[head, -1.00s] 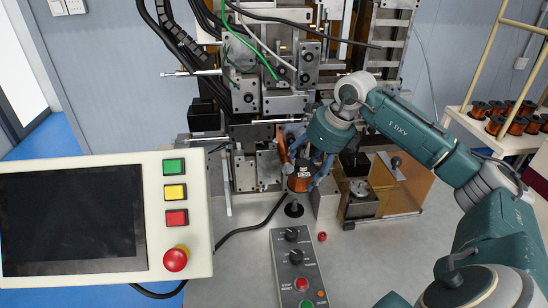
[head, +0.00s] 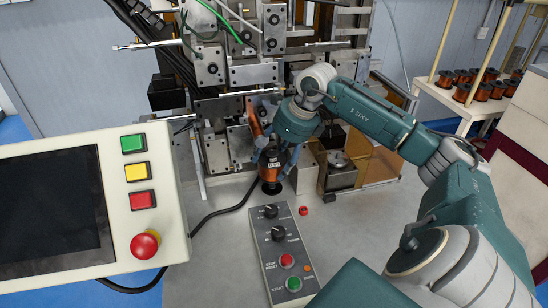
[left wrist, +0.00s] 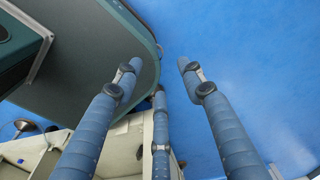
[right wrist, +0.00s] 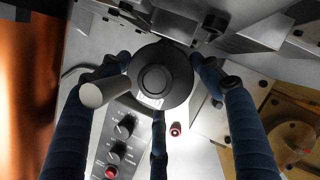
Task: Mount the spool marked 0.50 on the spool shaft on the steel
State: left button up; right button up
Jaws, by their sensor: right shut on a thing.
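The spool (head: 274,164) has a black top with a white label, too small to read surely, and orange copper winding. My right gripper (head: 279,150) is shut around it from above. In the right wrist view, the spool's round black top (right wrist: 155,78) sits between the fingers. The shaft itself is hidden. My left gripper (left wrist: 158,70) is open and empty over blue floor, outside the head view.
The winding machine (head: 235,75) stands right behind the spool, with an orange cylinder (head: 254,121) close by. A control box (head: 283,255) and red button (head: 303,211) are in front. A screen panel (head: 60,215) is at left. Several copper spools (head: 470,85) stand on a rack at right.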

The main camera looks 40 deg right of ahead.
jog(key=shift+r, duration=0.1)
pick_arm(q)
jog(key=s, duration=0.2)
jog(key=shift+s+a+f, duration=0.1)
jog(key=shift+s+f, duration=0.1)
jog(key=shift+s, duration=0.2)
jog(key=shift+w, duration=0.55)
jog(key=shift+f+b, duration=0.2)
jog(key=shift+b, duration=0.1)
pick_arm(e)
jog(key=shift+f, duration=0.2)
pick_arm(q)
jog(key=shift+s+f+b, duration=0.2)
jog(key=shift+f+b, duration=1)
pick_arm(e)
jog(key=shift+f, duration=1.45)
pick_arm(q)
jog(key=shift+f+b, duration=0.3)
pick_arm(e)
jog(key=shift+f, duration=0.35)
pick_arm(q)
jog(key=shift+f, duration=0.3)
pick_arm(e)
jog(key=shift+f, duration=0.35)
